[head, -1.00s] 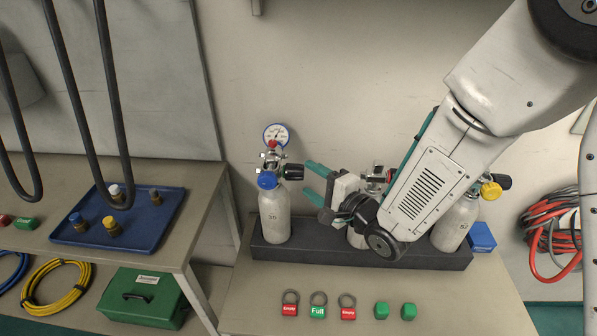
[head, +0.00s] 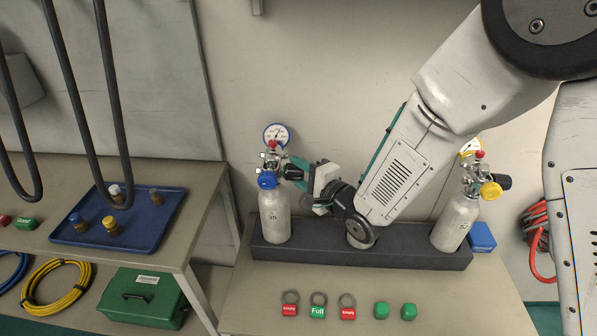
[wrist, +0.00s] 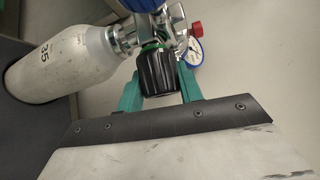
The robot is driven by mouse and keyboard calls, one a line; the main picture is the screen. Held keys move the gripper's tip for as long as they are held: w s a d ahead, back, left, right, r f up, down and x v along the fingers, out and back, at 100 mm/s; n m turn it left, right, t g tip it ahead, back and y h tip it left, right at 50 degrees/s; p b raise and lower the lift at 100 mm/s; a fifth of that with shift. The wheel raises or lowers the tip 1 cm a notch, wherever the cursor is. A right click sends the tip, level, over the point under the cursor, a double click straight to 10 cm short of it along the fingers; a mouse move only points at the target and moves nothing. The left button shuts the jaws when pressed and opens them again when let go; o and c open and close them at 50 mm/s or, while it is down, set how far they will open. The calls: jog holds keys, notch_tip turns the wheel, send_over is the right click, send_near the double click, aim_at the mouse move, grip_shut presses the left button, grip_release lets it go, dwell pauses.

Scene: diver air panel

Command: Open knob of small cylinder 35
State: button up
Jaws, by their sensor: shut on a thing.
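The small cylinder 35 (head: 274,216) is pale grey and stands upright at the left end of a dark rack. It also shows in the wrist view (wrist: 60,68), with the number 35 on it. Its valve carries a blue cap (head: 267,181), a red-topped fitting and a round gauge (head: 276,135). Its black ribbed knob (wrist: 157,74) points toward my gripper; in the head view the knob (head: 293,172) is partly covered. My gripper (wrist: 160,88) has its green fingers on either side of the knob and is shut on it.
The dark rack (head: 400,257) also holds a cylinder 52 (head: 456,220) at the right; my arm hides the middle. A blue block (head: 482,236) is at the rack's right end. Red and green tags, including the Full tag (head: 318,311), lie in front. A blue tray (head: 160,233) is on the left table.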

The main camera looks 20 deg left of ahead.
jog(key=n+t+y, duration=0.1)
jog(key=n+y, duration=0.2)
jog(key=shift+f+n+t, duration=0.1)
jog(key=shift+n+t, duration=0.2)
jog(key=shift+n, duration=0.1)
jog(key=n+g+y, duration=0.1)
jog(key=n+y, duration=0.1)
jog(key=n, duration=0.1)
jog(key=n+y, duration=0.3)
jog(key=shift+n+g, duration=0.3)
jog(key=shift+g, duration=0.1)
jog(key=shift+n, duration=0.3)
jog(key=o, duration=1)
jog(key=shift+s, duration=0.1)
